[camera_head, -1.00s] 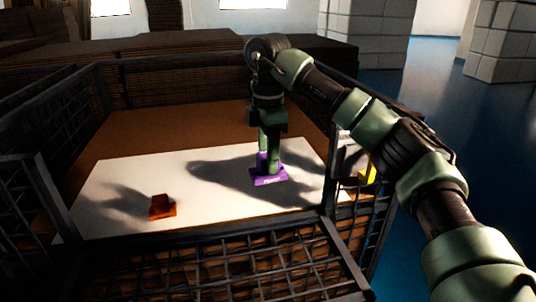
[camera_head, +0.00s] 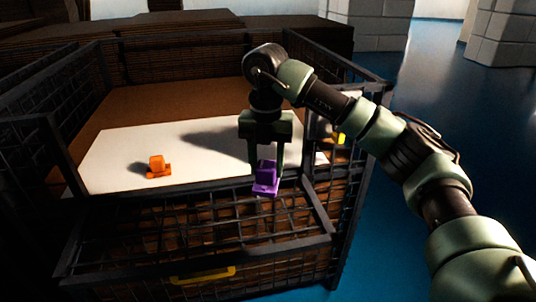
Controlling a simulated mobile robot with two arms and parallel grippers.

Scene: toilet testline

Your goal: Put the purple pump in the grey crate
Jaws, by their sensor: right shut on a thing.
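The purple pump (camera_head: 265,183) is held between the two fingers of my right gripper (camera_head: 266,172), which points down. The pump looks upright, with its flat base below the fingertips. It appears raised off the white sheet (camera_head: 110,150) and shows in front of the near upper rim of a dark wire-mesh cage. I cannot tell whether this dark grey cage (camera_head: 200,250) is the grey crate of the task; no other clear crate shows. My left gripper is out of view.
An orange part (camera_head: 157,168) stands on the left of the white sheet. A yellow thing (camera_head: 341,139) shows at the cage's right side. A yellow bar (camera_head: 203,275) is low on the cage front. Open blue floor (camera_head: 460,130) lies to the right.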

